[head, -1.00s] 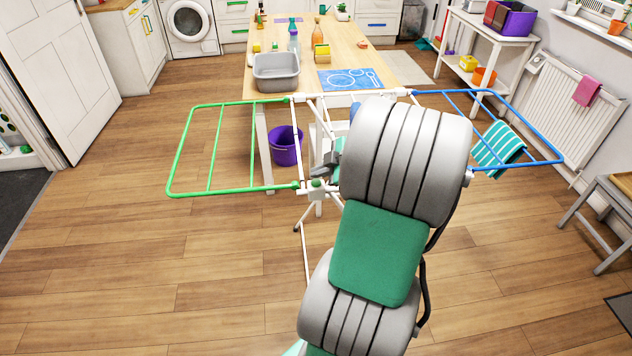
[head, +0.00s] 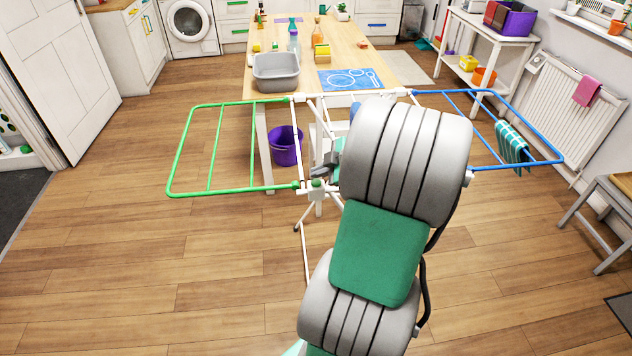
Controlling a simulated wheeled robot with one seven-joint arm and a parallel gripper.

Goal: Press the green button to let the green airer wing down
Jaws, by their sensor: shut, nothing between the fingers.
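The green airer wing (head: 212,147) is raised and level, out to the left of the white airer frame (head: 304,238). A small green button (head: 317,183) sits on the front of the frame, by the wing's inner front corner. The blue wing (head: 545,160) is also level, out to the right. My gripper (head: 322,173) is a dark shape just above the green button, partly hidden behind my arm. Its fingers are shut and empty. I cannot tell whether the tips touch the button.
A striped cloth (head: 512,143) hangs on the blue wing. Behind the airer stand a purple bucket (head: 285,146) and a wooden table (head: 345,48) with a grey basin (head: 276,71). The floor (head: 150,240) under and left of the green wing is clear.

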